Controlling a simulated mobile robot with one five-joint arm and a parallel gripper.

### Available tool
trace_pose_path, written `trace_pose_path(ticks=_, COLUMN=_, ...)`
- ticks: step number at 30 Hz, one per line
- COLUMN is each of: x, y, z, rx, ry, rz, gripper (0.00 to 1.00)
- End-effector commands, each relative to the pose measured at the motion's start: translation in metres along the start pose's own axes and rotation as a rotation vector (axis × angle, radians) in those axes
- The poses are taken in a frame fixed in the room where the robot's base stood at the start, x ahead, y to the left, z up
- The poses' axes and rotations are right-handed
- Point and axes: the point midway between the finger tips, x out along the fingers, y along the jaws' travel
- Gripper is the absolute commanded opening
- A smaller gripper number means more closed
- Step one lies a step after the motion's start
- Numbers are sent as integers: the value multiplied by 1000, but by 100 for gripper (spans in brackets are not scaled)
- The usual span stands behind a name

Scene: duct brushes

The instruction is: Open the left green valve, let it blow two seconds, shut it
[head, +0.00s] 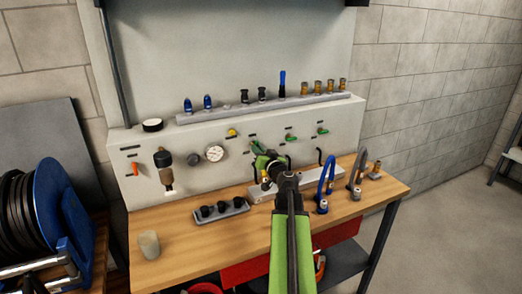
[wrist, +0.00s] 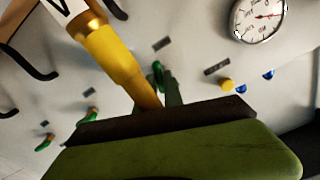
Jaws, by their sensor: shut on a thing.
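Three green valves sit in a row on the pale panel. The left green valve's handle (wrist: 158,75) shows at my jaws in the wrist view; in the head view my gripper mostly covers it. The middle (head: 291,137) and right (head: 322,130) green valves show to its right, with their levers roughly level. My gripper (head: 259,149) is at the panel, shut on the left green valve's handle. In the wrist view the dark jaw hides part of the handle, so its exact angle is hard to tell.
A yellow cylindrical part (wrist: 110,55) stands close to my jaws in the wrist view. A gauge (head: 214,153) and yellow knob (head: 232,132) sit left on the panel. A blue looped hose (head: 326,182) stands right on the bench. A black-capped tray (head: 221,213) and beige cylinder (head: 149,245) are left.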

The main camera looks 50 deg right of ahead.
Motion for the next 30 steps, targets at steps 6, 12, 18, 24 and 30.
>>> trace_pose_path(ticks=6, x=0, y=0, z=1, rx=-151, ry=-2, rz=1, gripper=0)
trace_pose_path(ticks=12, x=0, y=1, z=1, rx=-240, ry=-1, rz=2, gripper=0)
trace_pose_path(ticks=18, x=0, y=1, z=1, rx=-284, ry=-1, rz=2, gripper=0)
trace_pose_path(ticks=24, x=0, y=2, z=1, rx=-294, ry=-1, rz=3, gripper=0)
trace_pose_path(ticks=30, x=0, y=2, z=0, rx=-294, ry=-1, rz=4, gripper=0)
